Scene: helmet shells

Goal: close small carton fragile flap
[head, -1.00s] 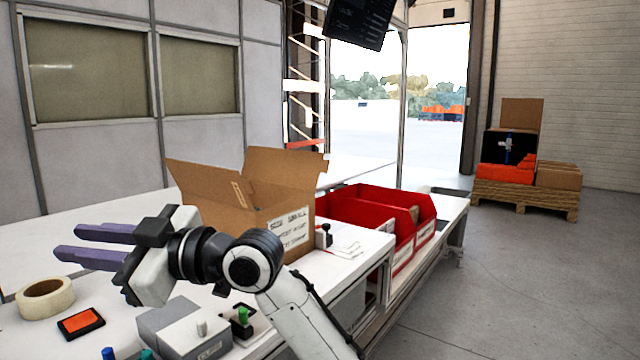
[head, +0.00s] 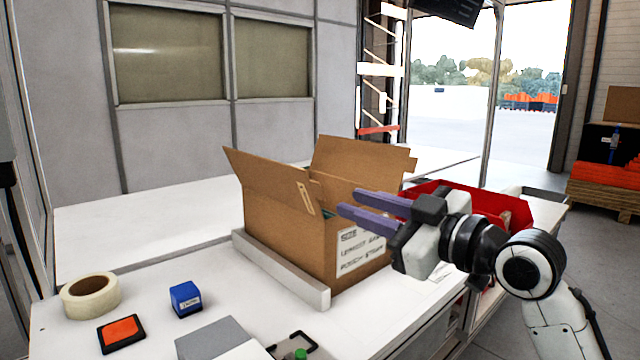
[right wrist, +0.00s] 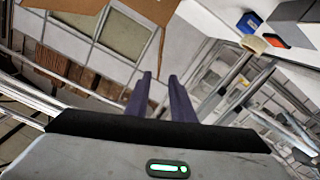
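A brown cardboard carton (head: 290,232) with printed size text on its right face stands on the white bench, its flaps up. The left flap (head: 262,172) leans outward and the back flap (head: 358,160) stands up. A flap also shows at the top of the right wrist view (right wrist: 128,20). My right gripper (head: 352,210) is in front of the carton's right side, its two purple fingers pointing left and slightly apart. In the right wrist view its fingers (right wrist: 160,88) have a gap with nothing between them. My left gripper is in no view.
A white bar (head: 280,270) lies along the carton's left base. A tape roll (head: 91,296), an orange pad (head: 122,332) and a blue box (head: 185,298) are on the bench front. Red bins (head: 505,205) stand right of the carton, partly behind my arm.

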